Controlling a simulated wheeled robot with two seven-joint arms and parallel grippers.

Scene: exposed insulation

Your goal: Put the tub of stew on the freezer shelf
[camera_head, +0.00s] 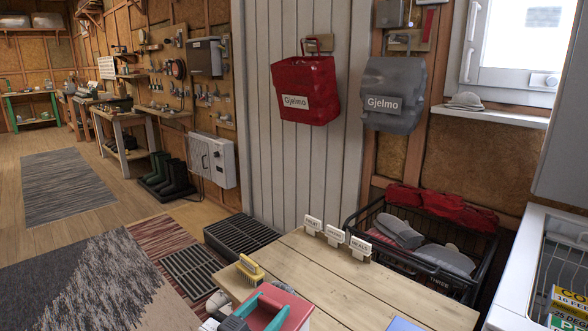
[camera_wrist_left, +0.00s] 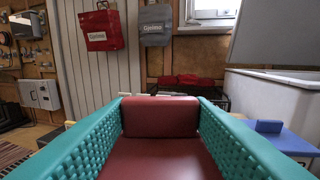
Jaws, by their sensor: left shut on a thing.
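My left gripper (camera_head: 264,313) is at the bottom of the head view, over the near edge of the wooden table. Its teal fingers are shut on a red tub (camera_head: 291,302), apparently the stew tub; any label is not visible. In the left wrist view, the dark red tub (camera_wrist_left: 160,117) sits between the two teal fingers. The white freezer (camera_head: 516,262) stands open at the right edge of the head view. Inside it a wire rack (camera_head: 562,252) and labelled packs (camera_head: 568,303) show. My right gripper is not in view.
The wooden table (camera_head: 375,290) is mostly bare. Small label signs (camera_head: 335,237) stand along its far edge; a yellow-topped brush (camera_head: 250,268) lies at left. A blue item (camera_head: 402,325) is at the near edge. A black crate (camera_head: 485,245) with red and grey cloth stands behind.

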